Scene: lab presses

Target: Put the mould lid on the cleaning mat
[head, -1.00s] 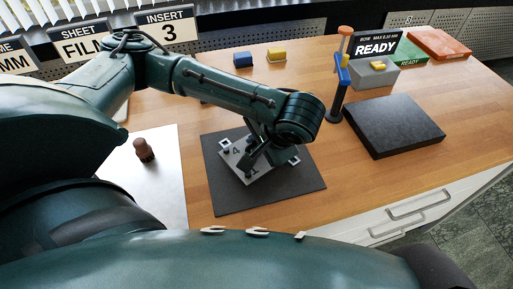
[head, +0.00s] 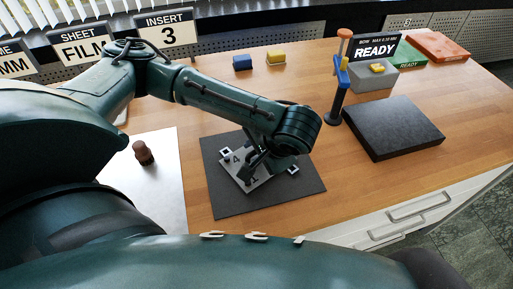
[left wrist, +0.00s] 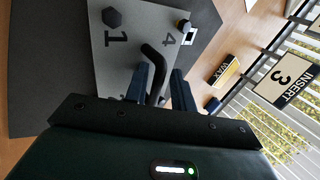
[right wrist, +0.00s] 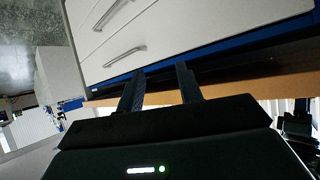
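The mould lid (head: 262,180) is a grey plate with black numbers, dark bolts and black-and-white corner markers. It is over the middle of a dark grey mat (head: 225,202) in the head view; I cannot tell whether it touches. My left gripper (head: 262,160) is above the lid, partly hidden by its own arm. In the left wrist view, the gripper's fingers (left wrist: 162,80) are on both sides of the lid's black bent handle (left wrist: 153,55), and the lid (left wrist: 125,60) shows beyond. My right gripper (right wrist: 160,72) is open and empty, beside the bench drawers.
A thick black slab (head: 393,128) lies to the right, near a blue post with an orange top (head: 341,75) and a grey READY block (head: 373,77). A brown knob-like piece (head: 143,152) stands on a pale sheet (head: 158,190) at left. Blue (head: 242,62) and yellow (head: 276,58) blocks sit behind.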

